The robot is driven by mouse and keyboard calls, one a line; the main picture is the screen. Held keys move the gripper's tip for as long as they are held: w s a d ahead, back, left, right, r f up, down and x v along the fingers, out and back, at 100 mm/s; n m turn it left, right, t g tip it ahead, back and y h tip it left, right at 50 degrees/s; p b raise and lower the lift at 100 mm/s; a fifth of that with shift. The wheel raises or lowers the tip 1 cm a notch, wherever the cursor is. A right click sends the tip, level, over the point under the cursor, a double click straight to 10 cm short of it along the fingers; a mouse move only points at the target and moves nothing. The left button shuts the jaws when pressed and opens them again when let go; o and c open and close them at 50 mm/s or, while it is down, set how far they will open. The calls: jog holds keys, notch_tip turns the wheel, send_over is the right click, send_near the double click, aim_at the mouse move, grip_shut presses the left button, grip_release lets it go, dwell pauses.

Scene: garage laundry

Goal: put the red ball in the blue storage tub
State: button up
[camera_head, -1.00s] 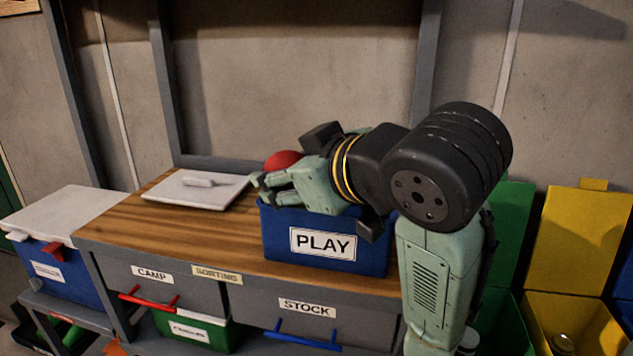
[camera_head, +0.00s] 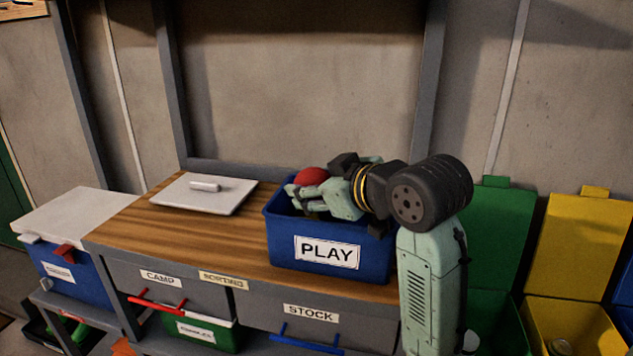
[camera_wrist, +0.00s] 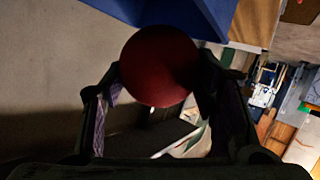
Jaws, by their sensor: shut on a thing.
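The red ball (camera_head: 311,176) is held at the far side of my gripper (camera_head: 305,196), above the opening of the blue storage tub (camera_head: 290,253) labelled PLAY. The tub stands open on the wooden bench top. In the wrist view the ball (camera_wrist: 158,66) sits between my two fingers, which are shut on it, and part of the blue tub (camera_wrist: 120,10) shows behind it at the top. My gripper and wrist hide part of the tub's opening, and the tub's inside is mostly out of sight.
A white lid (camera_head: 205,192) with a handle lies on the wooden bench top (camera_head: 150,228), left of the tub. A blue box with a white lid (camera_head: 75,212) stands at the far left. Green (camera_head: 495,225) and yellow (camera_head: 572,250) bins stand open at the right.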

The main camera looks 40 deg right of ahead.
jog(key=shift+f, duration=0.1)
jog(key=shift+f+b, duration=0.4)
jog(key=shift+f, duration=0.1)
jog(key=o, duration=1.2)
